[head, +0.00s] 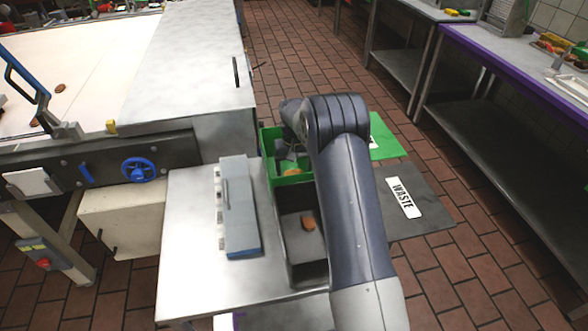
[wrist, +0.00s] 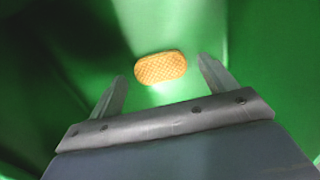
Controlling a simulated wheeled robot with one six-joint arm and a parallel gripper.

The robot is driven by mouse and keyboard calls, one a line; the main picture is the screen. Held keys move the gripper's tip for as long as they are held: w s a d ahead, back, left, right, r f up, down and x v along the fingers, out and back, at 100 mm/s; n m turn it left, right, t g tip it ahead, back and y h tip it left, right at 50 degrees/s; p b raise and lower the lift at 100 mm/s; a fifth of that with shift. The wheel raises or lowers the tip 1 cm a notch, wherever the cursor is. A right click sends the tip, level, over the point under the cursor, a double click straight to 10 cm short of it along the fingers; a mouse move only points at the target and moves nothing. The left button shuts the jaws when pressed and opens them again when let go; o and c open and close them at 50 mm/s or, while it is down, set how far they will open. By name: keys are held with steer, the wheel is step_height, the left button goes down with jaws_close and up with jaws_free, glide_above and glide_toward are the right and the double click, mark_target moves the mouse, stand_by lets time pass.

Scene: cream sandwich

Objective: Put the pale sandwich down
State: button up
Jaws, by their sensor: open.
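The pale sandwich (wrist: 161,68) is an oval, golden biscuit with a waffle pattern. In the wrist view it lies on the green bottom of the bin, just beyond my open fingertips and between their lines. In the head view a small part of it (head: 292,172) shows inside the green bin (head: 293,181). My gripper (wrist: 161,82) is open and empty, with one finger to each side and a clear gap to the sandwich. In the head view my gripper (head: 290,150) is inside the green bin, partly hidden by my arm.
A dark grey bin (head: 305,272) with a brown sandwich (head: 308,223) adjoins the green bin in front. A grey box (head: 238,205) with a blue edge stands left on the metal table (head: 185,270). A dark board marked WASTE (head: 425,205) lies to the right.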

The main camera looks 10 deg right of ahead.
step_height(320, 180, up, 11)
steer(key=shift+r+b, duration=0.15)
steer(key=shift+b, duration=0.2)
step_height(320, 180, down, 12)
steer(key=shift+r+p, duration=0.1)
steer(key=shift+p, duration=0.35)
steer(key=shift+r, duration=1.7)
steer(key=shift+f, duration=0.15)
